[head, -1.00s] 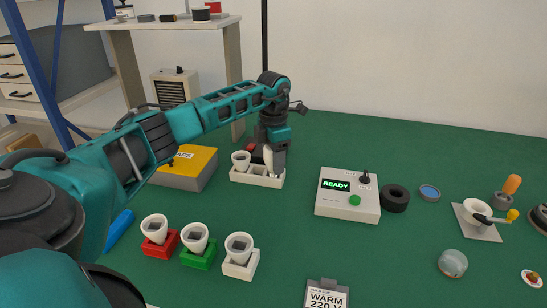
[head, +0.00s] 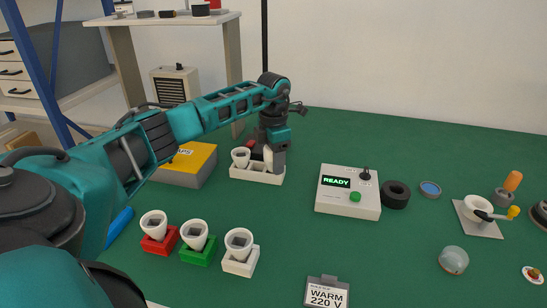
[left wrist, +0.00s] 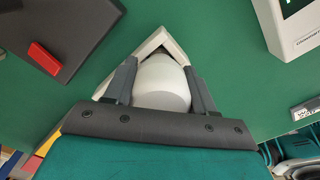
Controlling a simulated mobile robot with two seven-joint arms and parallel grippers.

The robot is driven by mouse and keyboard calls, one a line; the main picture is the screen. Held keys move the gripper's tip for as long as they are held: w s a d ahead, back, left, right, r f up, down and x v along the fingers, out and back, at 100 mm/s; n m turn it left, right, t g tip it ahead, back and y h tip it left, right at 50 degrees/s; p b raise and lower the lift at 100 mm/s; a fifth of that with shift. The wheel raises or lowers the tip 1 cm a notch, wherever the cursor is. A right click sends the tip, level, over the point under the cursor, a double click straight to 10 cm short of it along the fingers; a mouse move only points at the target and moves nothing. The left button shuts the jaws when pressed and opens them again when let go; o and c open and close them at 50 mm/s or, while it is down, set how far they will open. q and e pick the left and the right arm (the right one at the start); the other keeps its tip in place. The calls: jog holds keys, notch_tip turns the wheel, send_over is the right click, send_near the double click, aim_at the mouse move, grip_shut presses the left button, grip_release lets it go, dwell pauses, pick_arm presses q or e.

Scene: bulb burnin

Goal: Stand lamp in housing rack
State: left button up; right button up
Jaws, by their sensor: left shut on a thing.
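The white housing rack (head: 262,179) stands at the back of the green table, left of the middle. A white cup-shaped lamp (head: 240,157) stands tilted in its left part. My left gripper (head: 271,160) points down at the rack's right part and is shut on a pale lamp. In the left wrist view the left gripper (left wrist: 163,92) has the round white lamp (left wrist: 163,80) between its fingers. A white corner of the rack (left wrist: 152,45) shows just beyond it. The held lamp's lower end is hidden, so I cannot tell whether it is seated. My right gripper is not in view.
A box with a READY display (head: 348,192) stands right of the rack. A yellow-topped box (head: 190,162) is close on its left. Red (head: 158,240), green (head: 198,250) and white (head: 240,262) holders with lamps stand in front. The table between rack and holders is clear.

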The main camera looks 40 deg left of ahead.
pick_arm(q)
jog(key=shift+f, duration=0.1)
jog(key=o, duration=1.1)
notch_tip(320, 180, up, 12)
jog(key=shift+f+p, duration=0.1)
jog(key=shift+p, duration=0.5)
jog(key=shift+r, duration=0.55)
